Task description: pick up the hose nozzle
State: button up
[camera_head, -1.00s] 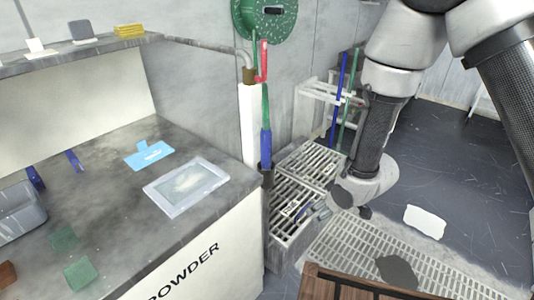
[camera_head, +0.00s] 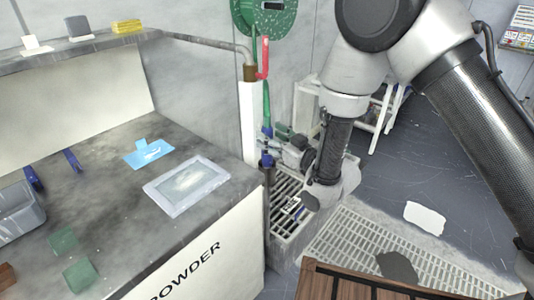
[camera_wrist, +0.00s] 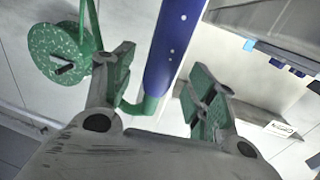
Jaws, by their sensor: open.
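The hose nozzle is blue, on a green hose, and hangs upright beside the white post. In the head view my gripper hides its middle, and a blue part of the nozzle (camera_head: 266,161) shows below the fingers. In the wrist view the blue nozzle (camera_wrist: 178,42) runs between my fingers, with the green hose leaving its end. My gripper (camera_head: 270,146) is at the nozzle from the right. In the wrist view my gripper (camera_wrist: 162,85) is open, with a gap visible on the right of the nozzle. I cannot tell whether the left finger touches.
A green hose reel (camera_head: 267,12) is on the wall above, and it also shows in the wrist view (camera_wrist: 62,54). The counter (camera_head: 215,140) stands close on the left. A grey slatted rack (camera_head: 287,222) is below my gripper, and a white frame (camera_head: 378,125) stands behind my arm.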

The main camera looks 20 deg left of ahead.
jog(key=shift+x, duration=1.2)
grip_shut()
